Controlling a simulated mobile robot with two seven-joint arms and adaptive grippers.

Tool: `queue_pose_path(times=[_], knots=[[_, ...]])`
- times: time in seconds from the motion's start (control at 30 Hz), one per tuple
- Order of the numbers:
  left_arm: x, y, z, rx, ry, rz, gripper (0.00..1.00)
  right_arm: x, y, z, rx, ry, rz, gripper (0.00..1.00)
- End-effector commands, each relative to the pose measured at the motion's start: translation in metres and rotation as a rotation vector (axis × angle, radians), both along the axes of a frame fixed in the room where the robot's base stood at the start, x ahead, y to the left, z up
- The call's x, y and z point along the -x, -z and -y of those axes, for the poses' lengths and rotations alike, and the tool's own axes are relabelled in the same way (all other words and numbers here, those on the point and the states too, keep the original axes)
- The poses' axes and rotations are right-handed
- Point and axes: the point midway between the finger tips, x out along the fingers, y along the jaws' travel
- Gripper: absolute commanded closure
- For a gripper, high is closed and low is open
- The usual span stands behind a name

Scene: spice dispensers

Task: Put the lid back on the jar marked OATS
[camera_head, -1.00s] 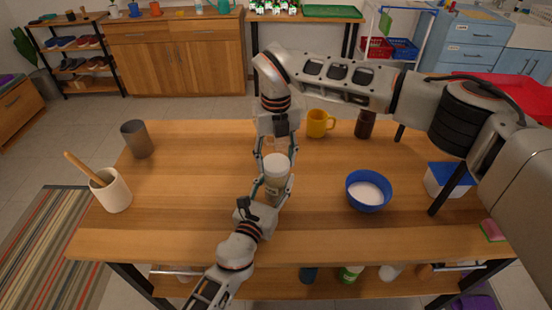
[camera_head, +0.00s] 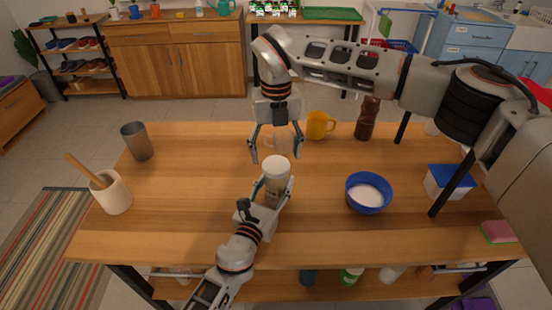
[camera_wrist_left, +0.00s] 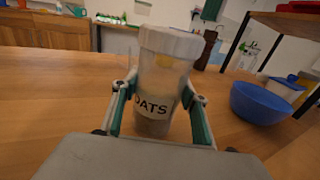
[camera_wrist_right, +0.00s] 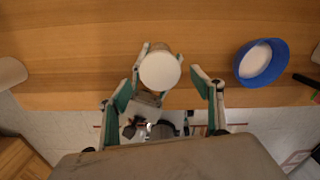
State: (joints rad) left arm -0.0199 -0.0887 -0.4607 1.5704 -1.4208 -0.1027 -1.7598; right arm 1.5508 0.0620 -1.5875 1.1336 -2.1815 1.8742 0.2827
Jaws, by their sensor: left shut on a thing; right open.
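The jar marked OATS (camera_wrist_left: 155,105) stands upright on the table, and my left gripper (camera_head: 270,193) is shut on its body. The white lid (camera_head: 277,164) sits on top of the jar; it also shows in the left wrist view (camera_wrist_left: 171,42) and from above in the right wrist view (camera_wrist_right: 160,70). My right gripper (camera_head: 275,158) is open, just above and behind the jar, with its fingers apart and clear of the lid. Whether the lid is fully seated cannot be told.
A blue bowl of white contents (camera_head: 369,192) stands right of the jar. A yellow mug (camera_head: 319,125) and a brown mill (camera_head: 366,120) stand behind. A grey cup (camera_head: 137,141) and a utensil crock (camera_head: 112,192) are at left. The table between is clear.

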Motion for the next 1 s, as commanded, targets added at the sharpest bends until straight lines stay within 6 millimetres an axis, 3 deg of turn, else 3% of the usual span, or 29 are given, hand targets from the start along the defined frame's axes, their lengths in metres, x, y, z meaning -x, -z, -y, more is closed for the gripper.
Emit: queue_pose_path(times=[0.1, 0.47, 1.0], knots=[[0.0, 0.0, 0.0, 0.0, 0.0, 0.0, 1.0, 0.0, -0.009, 0.0, 0.001, -0.001, 0.001, 0.34], [0.0, 0.0, 0.0, 0.0, 0.0, 0.0, 1.0, 0.0, -0.011, 0.0, 0.0, -0.026, 0.0, 0.37], [0.0, 0.0, 0.0, 0.0, 0.0, 0.0, 1.0, 0.0, -0.043, 0.0, 0.0, -0.566, 0.0, 0.37]])
